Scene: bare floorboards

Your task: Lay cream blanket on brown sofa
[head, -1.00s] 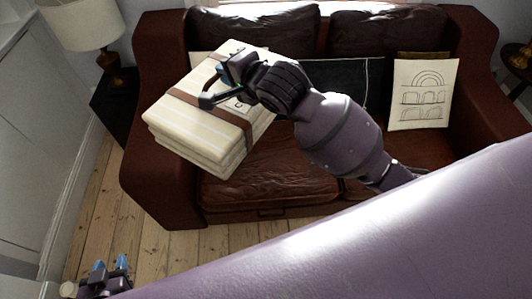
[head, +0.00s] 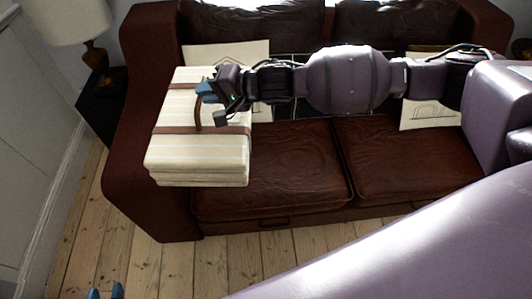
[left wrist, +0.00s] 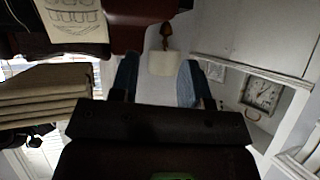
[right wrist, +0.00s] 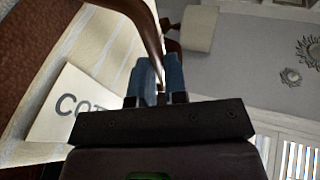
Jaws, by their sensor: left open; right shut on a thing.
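The cream blanket (head: 195,150) is a folded, striped stack with a brown strap around it. My right gripper (head: 205,92) is shut on the strap's handle, which also shows in the right wrist view (right wrist: 145,22) with a white label beside it. The blanket is over the left end of the brown sofa (head: 290,170), by the left armrest, roughly square to the seat. I cannot tell whether it touches the seat. My left gripper (head: 105,292) is low at the bottom left of the head view, open and empty; its parted fingers show in the left wrist view (left wrist: 157,88).
A lamp (head: 75,25) on a dark side table (head: 100,105) stands left of the sofa. The floorboards (head: 150,265) in front are bare.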

